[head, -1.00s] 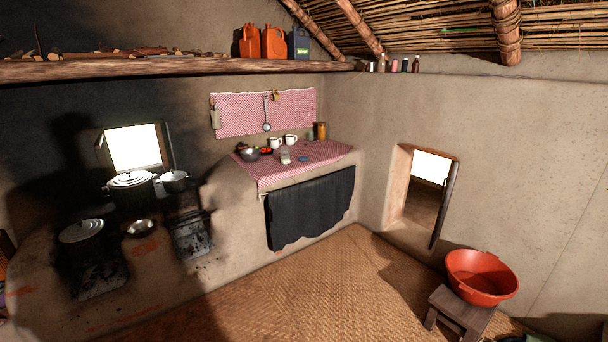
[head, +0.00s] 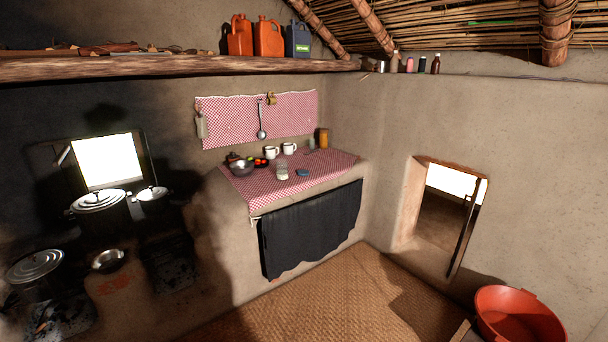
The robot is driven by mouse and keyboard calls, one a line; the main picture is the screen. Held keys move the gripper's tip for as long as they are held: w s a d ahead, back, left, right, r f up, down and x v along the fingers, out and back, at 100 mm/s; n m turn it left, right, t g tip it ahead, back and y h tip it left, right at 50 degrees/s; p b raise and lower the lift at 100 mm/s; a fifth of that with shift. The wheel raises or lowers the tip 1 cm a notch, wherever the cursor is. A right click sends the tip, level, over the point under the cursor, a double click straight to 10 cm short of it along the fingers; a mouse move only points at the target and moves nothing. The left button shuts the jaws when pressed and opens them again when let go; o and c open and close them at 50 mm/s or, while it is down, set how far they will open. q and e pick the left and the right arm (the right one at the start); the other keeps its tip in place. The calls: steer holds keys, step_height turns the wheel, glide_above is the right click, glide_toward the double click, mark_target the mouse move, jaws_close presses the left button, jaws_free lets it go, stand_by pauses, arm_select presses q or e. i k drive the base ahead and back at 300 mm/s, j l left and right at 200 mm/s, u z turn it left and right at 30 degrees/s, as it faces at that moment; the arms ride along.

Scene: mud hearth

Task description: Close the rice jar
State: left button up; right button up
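A small glass jar with pale contents (head: 282,173), which looks like the rice jar, stands upright on the red-checked cloth of the counter. A flat blue disc (head: 302,172), perhaps its lid, lies on the cloth just right of the jar, apart from it. The jar's top is too small to make out clearly. Neither of my grippers is in view.
The counter (head: 328,167) also holds a dark bowl (head: 242,168), red fruit or vegetables, two white mugs (head: 271,152) and an amber container (head: 323,138). A stove with pots (head: 98,201) is at left. A red basin (head: 520,314) is at lower right. Matted floor lies in front.

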mark_target(281, 165)
steer(key=i, duration=1)
steer(key=i+z, duration=0.2)
steer(key=i, duration=0.3)
steer(key=i+j+z, duration=0.2)
steer(key=i, duration=0.25)
steer(key=i+j+z, duration=0.3)
steer(key=i, duration=0.2)
steer(key=i+j+z, duration=0.35)
steer(key=i, duration=0.15)
